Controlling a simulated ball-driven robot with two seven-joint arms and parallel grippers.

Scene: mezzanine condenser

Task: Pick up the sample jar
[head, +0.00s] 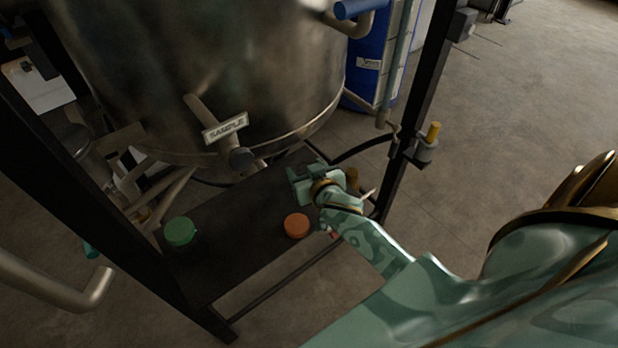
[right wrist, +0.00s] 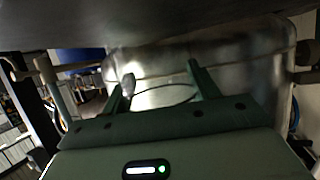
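A round green lid (head: 180,232) and a round orange lid (head: 297,225) show on the dark shelf (head: 235,235) below the steel tank. Their bodies are mostly hidden from above, and I cannot tell which one is the sample jar. My right gripper (head: 303,178) is over the right part of the shelf, beyond the orange lid and apart from it. In the right wrist view its two fingers (right wrist: 158,80) stand wide apart with nothing held between them. My left gripper is out of view.
The steel tank (head: 215,70) with a "SAMPLE" sign (head: 226,128) and a valve pipe overhangs the shelf. A dark post (head: 415,105) stands right of the shelf. A blue drum (head: 368,60) is behind. Open floor (head: 520,110) lies to the right.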

